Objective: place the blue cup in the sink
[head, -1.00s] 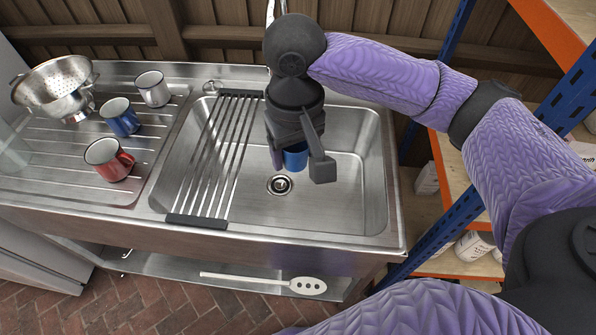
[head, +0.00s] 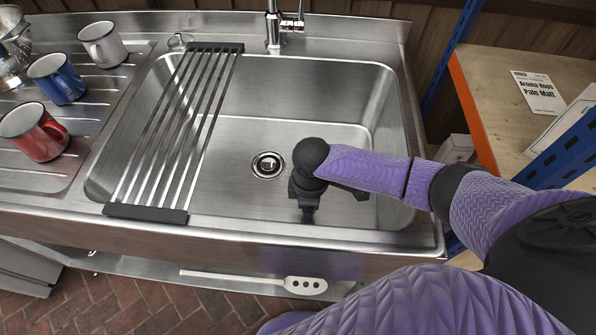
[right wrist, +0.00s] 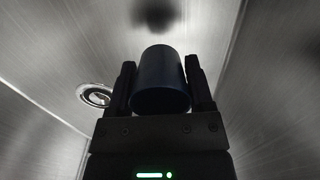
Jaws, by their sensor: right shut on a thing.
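The blue cup (right wrist: 160,85) looks dark blue in the right wrist view and sits between the two fingers of my right gripper (right wrist: 160,72), which is shut on it. In the head view my right gripper (head: 308,205) is low over the right part of the steel sink basin (head: 300,100), and it hides the cup. I cannot tell whether the cup touches the basin floor. The drain (head: 268,165) lies to the left of the gripper. My left gripper is not in view.
A roll-up rack (head: 180,130) spans the basin's left part. A second blue mug (head: 56,78), a red mug (head: 34,132) and a white mug (head: 102,43) stand on the drainboard. The faucet (head: 273,25) is at the back. A shelf (head: 520,90) stands at right.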

